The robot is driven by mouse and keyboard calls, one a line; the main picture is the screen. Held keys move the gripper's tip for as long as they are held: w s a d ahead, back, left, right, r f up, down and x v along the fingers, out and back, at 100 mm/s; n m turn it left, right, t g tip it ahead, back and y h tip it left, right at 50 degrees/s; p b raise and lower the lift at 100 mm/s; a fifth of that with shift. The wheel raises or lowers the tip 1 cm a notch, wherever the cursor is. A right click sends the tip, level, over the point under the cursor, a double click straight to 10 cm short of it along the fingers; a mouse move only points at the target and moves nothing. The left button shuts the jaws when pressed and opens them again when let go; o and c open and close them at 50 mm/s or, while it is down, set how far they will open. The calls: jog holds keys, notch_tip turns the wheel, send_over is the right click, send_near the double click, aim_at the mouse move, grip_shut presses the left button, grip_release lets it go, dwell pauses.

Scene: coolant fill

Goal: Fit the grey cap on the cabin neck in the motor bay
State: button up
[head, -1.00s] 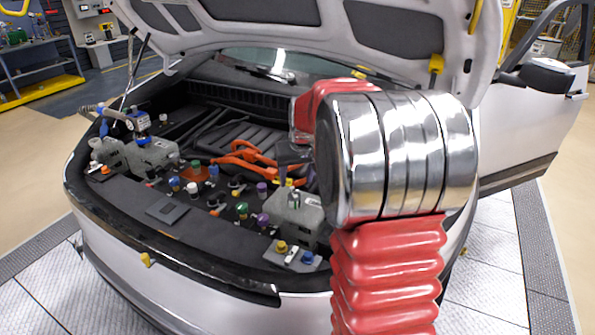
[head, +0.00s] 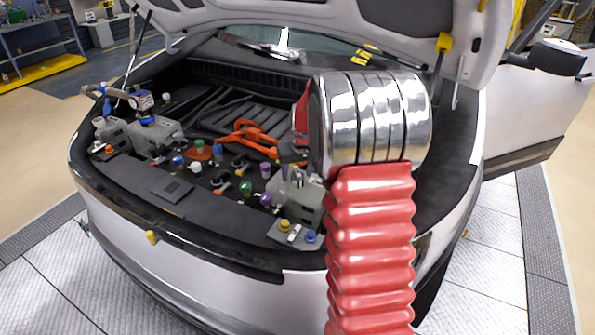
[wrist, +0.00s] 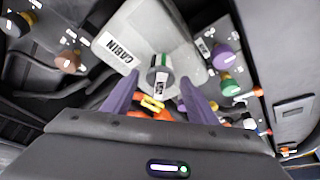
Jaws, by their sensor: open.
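The grey cabin tank (wrist: 145,30), labelled CABIN, fills the upper middle of the wrist view. It also shows at the right front of the motor bay in the head view (head: 305,203). A round grey fitting with green and white marks (wrist: 160,68) stands on it; I cannot tell whether this is the bare neck or has a cap on it. My gripper (wrist: 160,85) has its purple fingers open, one on each side of this fitting in the picture, and holds nothing. A pale grey cap (head: 294,233) seems to sit between a yellow and a blue cap on the front ledge.
Purple caps (wrist: 224,56) and other coloured fittings stand close beside the tank. Orange cables (head: 250,137) lie behind it. Another grey tank (head: 152,137) stands at the left of the bay. The raised hood (head: 330,15) hangs above.

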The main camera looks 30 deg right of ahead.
jog(key=shift+c, duration=0.3)
jog(key=c, duration=0.9)
jog(key=o, duration=0.4)
jog(key=c, duration=0.4)
jog(key=shift+f, duration=0.1)
jog(key=o, duration=1)
